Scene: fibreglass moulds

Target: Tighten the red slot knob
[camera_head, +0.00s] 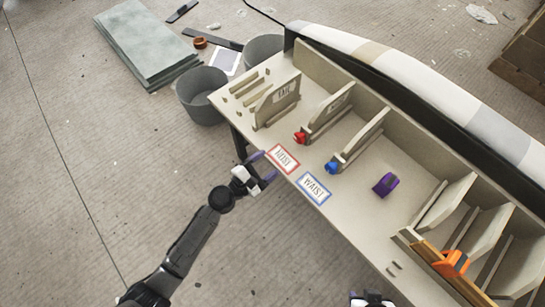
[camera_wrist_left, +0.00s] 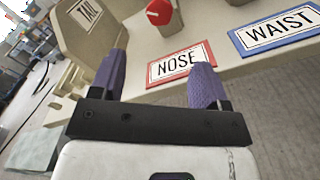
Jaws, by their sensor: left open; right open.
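The red slot knob (camera_head: 300,137) sits at the near end of a slot on the bench, behind the red-bordered NOSE label (camera_head: 283,159). In the left wrist view the red knob (camera_wrist_left: 159,12) is at the top edge, partly cut off, beyond the NOSE label (camera_wrist_left: 181,64). My left gripper (camera_head: 264,168) is at the bench's front edge beside the NOSE label, short of the knob. Its purple fingers (camera_wrist_left: 160,78) are spread with nothing between them. My right gripper (camera_head: 371,298) shows only partly at the bottom edge; it is open.
A blue knob (camera_head: 332,168) and the WAIST label (camera_head: 314,188) are to the right of the red knob. A purple object (camera_head: 385,184) lies on the bench further right, and an orange clamp-like object (camera_head: 452,263) is near the right end. Upright mould panels (camera_head: 277,101) stand behind the knobs.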

